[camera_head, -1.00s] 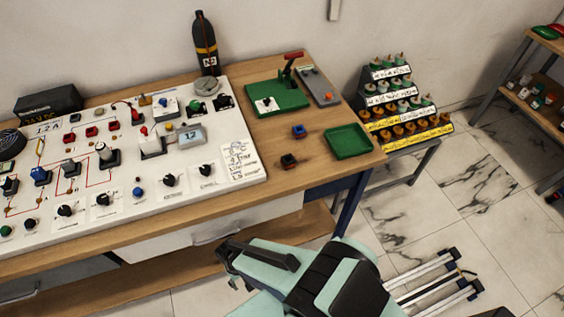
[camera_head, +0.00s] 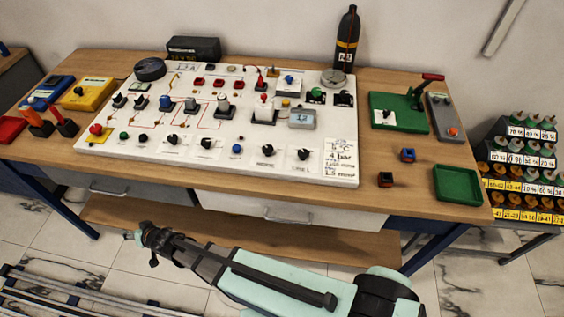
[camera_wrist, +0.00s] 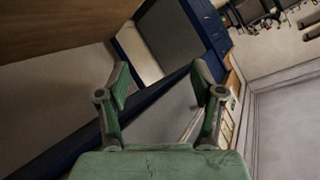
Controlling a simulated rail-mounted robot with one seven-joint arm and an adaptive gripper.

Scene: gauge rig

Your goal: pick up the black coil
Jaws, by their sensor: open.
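A small black block with a reddish top, which looks like the black coil (camera_head: 385,179), stands upright on the right part of the wooden table (camera_head: 365,205), near its front edge. A similar small blue piece (camera_head: 408,155) stands just behind it. My gripper (camera_head: 148,240) is in front of the table and below its top, far to the left of the coil. In the wrist view my gripper (camera_wrist: 163,85) shows two green fingers spread apart with nothing between them. The coil does not show in the wrist view.
A green tray (camera_head: 458,201) lies right of the coil. A green base with a red-handled lever (camera_head: 400,112) and a grey box (camera_head: 445,117) stand behind. The white circuit panel (camera_head: 230,160) fills the table's middle. A stepped rack (camera_head: 520,170) stands at the right.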

